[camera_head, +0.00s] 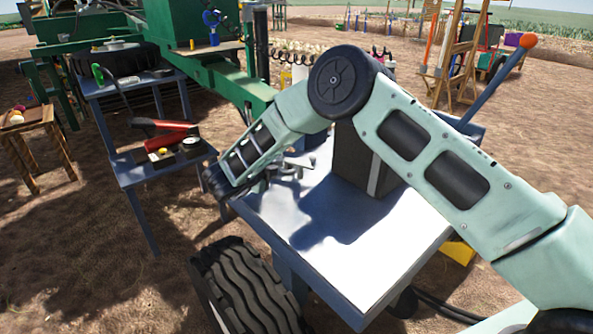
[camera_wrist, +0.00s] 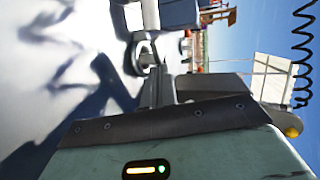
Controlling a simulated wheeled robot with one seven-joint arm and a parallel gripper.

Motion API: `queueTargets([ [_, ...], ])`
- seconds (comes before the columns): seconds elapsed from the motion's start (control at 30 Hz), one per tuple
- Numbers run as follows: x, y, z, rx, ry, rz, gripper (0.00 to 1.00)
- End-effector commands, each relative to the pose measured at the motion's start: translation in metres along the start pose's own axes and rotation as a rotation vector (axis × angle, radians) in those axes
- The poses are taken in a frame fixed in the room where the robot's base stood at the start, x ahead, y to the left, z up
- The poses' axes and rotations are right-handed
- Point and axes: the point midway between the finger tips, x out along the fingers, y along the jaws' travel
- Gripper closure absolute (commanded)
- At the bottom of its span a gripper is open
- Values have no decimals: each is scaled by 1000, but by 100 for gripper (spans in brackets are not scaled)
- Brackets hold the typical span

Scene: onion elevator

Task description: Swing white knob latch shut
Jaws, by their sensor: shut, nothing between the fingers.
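I cannot make out the white knob latch for certain in either view. My gripper (camera_head: 300,166) is partly hidden by my arm and hangs low over the blue-edged table (camera_head: 370,262), left of a dark box (camera_head: 377,178) with a pale vertical stripe. In the wrist view my gripper (camera_wrist: 148,58) is shut and empty, with its fingers close together.
A blue two-level stand (camera_head: 150,172) at the left bears a red tool (camera_head: 170,138). A black tyre (camera_head: 245,290) is in front of the table. Green machinery (camera_head: 190,50) stands behind. A coiled black cable (camera_wrist: 302,45) hangs at the right in the wrist view.

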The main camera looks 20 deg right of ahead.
Motion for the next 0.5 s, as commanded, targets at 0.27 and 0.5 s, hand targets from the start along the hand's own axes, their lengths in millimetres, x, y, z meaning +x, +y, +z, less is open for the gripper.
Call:
queueTargets([
  [0.27,10,-4,6,36,114,0,100],
  [0.5,17,-6,10,34,113,-1,100],
])
